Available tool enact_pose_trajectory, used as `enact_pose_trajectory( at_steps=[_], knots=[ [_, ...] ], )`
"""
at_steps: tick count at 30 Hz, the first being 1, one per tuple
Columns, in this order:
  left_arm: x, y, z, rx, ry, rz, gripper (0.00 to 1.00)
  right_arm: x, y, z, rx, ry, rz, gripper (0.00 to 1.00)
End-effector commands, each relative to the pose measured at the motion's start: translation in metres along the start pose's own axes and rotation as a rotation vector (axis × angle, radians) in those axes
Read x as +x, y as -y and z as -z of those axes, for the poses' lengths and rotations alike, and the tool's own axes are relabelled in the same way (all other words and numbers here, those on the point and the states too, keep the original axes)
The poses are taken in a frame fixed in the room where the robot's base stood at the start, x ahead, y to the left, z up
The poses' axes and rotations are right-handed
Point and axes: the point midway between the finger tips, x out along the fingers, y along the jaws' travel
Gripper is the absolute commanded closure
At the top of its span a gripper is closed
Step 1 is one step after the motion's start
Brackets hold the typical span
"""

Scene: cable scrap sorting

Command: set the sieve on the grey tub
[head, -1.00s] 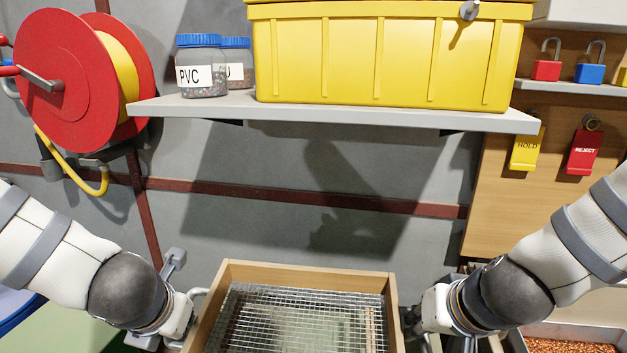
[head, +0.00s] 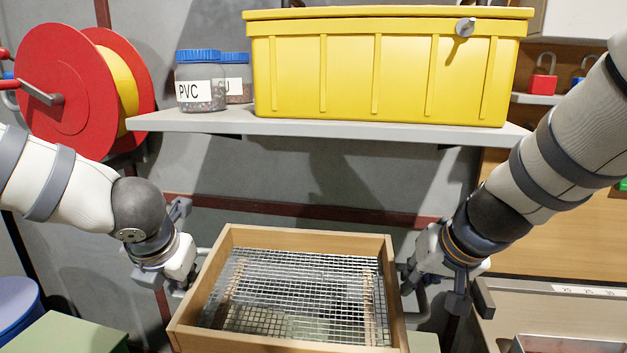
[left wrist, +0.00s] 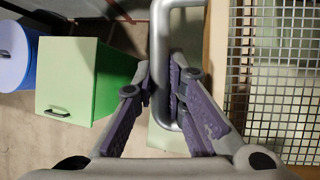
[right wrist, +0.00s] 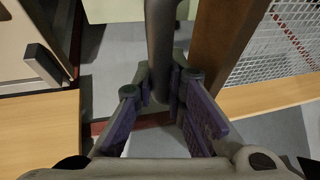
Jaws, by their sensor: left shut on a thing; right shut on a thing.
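The sieve (head: 388,300) is a wooden frame with a wire mesh and a metal handle on each side. It hangs in the air at the lower middle of the head view, its mesh tilted toward me. My left gripper (head: 194,270) is shut on its left handle; in the left wrist view the fingers (left wrist: 163,95) close around the grey bar (left wrist: 160,60). My right gripper (head: 408,275) is shut on the right handle; the right wrist view shows its fingers (right wrist: 162,92) around the dark bar (right wrist: 160,40). I cannot make out the grey tub in any view.
A shelf (head: 330,130) above the sieve carries a yellow bin (head: 380,70) and jars (head: 201,85). A red hose reel (head: 70,90) is at left. A green cabinet (head: 70,335) and blue drum (head: 15,305) stand lower left. A bench (head: 560,300) is at lower right.

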Motion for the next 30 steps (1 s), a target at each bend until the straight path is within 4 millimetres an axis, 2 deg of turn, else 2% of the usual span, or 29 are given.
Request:
enact_pose_trajectory(
  at_steps=[5,10,24,30],
  knots=[
    [-0.001,-0.002,-0.003,-0.003,0.0,-0.004,1.0,-0.001,-0.001,0.005,0.001,-0.005,-0.003,1.0],
    [0.0,-0.002,0.002,-0.002,-0.001,-0.004,1.0,-0.001,-0.002,-0.001,0.003,-0.002,-0.002,1.0],
    [0.002,0.011,0.071,-0.003,-0.002,-0.006,1.0,0.002,-0.015,-0.071,0.003,0.001,-0.003,1.0],
    [0.002,0.012,0.081,-0.004,0.001,-0.006,1.0,0.002,-0.016,-0.08,0.001,-0.004,-0.004,1.0]
  ],
)
